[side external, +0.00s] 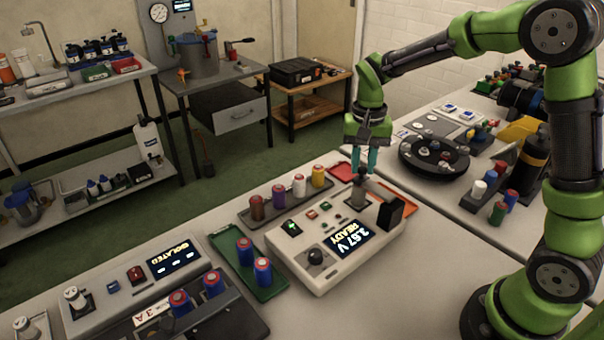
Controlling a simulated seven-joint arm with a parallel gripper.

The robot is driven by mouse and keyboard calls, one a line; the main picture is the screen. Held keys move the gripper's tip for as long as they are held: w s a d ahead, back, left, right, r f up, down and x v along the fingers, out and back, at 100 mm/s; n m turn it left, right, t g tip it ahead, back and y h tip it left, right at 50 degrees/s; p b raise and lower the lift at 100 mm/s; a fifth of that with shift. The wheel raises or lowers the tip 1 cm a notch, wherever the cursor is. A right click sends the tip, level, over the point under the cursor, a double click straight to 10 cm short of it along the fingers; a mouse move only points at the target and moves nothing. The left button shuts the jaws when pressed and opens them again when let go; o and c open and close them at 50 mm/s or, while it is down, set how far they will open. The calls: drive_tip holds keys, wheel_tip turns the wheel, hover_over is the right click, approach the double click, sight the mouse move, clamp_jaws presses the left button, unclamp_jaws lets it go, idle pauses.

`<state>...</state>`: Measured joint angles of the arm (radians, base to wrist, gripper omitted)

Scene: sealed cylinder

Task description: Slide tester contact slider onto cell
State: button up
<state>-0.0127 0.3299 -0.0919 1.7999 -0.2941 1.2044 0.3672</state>
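The white tester (320,275) stands on the bench, its display (347,238) reading 2.67 V READY. At its back right is a grey upright piece (357,198) with a dark knob-like top (361,175); I cannot tell for sure whether this is the cell or part of the slider. A black block (390,213) stands at the tester's right end. My gripper (365,170) points down with its teal fingers apart, right above and around the dark top. Whether the fingers touch it is too small to tell.
A tray of coloured cells (287,204) lies behind the tester. A green tray (273,288) with red-blue cells is at its left, and an orange-red tray (398,196) at its right. A black turntable (433,170) stands further right.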

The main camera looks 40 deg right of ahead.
sight(363, 172)
drive_tip(key=o, duration=0.5)
drive_tip(key=shift+w, duration=0.2)
drive_tip(key=shift+c, duration=0.2)
wheel_tip(363, 172, up, 17)
drive_tip(key=s+a+f+n+t+y, duration=0.1)
drive_tip(key=s+a+f+n+t, duration=0.1)
drive_tip(key=s, duration=0.6)
drive_tip(key=s+a+f+n+t+y, duration=0.1)
drive_tip(key=s+a+f+n+t, duration=0.2)
drive_tip(key=s, duration=0.6)
drive_tip(key=shift+a+f+t, duration=0.25)
drive_tip(key=shift+a+t, duration=0.15)
drive_tip(key=shift+t, duration=0.8)
